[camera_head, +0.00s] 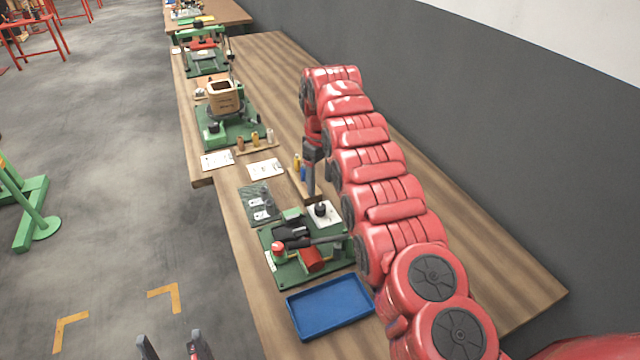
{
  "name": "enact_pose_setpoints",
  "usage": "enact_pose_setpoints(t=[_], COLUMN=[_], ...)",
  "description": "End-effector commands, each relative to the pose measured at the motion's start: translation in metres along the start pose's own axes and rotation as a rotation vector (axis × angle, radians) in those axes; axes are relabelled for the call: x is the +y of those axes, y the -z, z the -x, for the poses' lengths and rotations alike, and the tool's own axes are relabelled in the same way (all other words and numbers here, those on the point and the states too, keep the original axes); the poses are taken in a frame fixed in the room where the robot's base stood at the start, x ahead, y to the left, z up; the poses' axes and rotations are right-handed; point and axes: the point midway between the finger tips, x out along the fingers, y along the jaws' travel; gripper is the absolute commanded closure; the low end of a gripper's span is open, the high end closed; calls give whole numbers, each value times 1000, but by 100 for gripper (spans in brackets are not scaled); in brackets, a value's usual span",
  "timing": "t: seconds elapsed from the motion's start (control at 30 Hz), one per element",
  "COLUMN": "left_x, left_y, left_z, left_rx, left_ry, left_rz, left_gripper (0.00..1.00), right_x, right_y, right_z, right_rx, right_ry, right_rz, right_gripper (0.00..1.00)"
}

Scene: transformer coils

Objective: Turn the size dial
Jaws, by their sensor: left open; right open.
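A black knob (321,208) stands on a white plate (328,219) at the back right of a green machine base (291,277); it looks like the size dial, but no markings on it are readable. My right gripper (311,188) points down just behind the knob in the picture, apart from it as far as I can see. It is small and seen edge-on; it is open and empty. My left gripper (172,347) shows only its two spread fingertips at the bottom edge, over the floor, far from the machine; it is open.
A blue tray (329,305) lies in front. My red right arm covers the table's right side.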

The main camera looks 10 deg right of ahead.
Motion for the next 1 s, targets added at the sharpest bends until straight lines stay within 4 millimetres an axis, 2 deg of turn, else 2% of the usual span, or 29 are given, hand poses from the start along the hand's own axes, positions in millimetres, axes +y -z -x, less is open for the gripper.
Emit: enact_pose_setpoints(t=[0.03,0.1,0.3,0.4,0.6,1.0], left_x=[-1,-2,-4,-4,-4,-4], left_y=[4,6,12,14,15,15], left_z=[-22,-37,-70,-81,-90,-89], left_rx=[0,0,0,-1,-1,0], left_ry=[0,0,0,0,0,0], left_rz=[0,0,0,0,0,0], left_gripper=[18,18,18,18,18,18], right_x=[0,0,0,0,0,0], right_y=[0,0,0,0,0,0], right_z=[22,36,71,81,89,89], right_rx=[-1,0,-1,-1,-2,-2], right_ry=[1,1,1,1,2,1], right_rz=[0,1,1,1,1,1], right_gripper=[30,30,30,30,30,30])
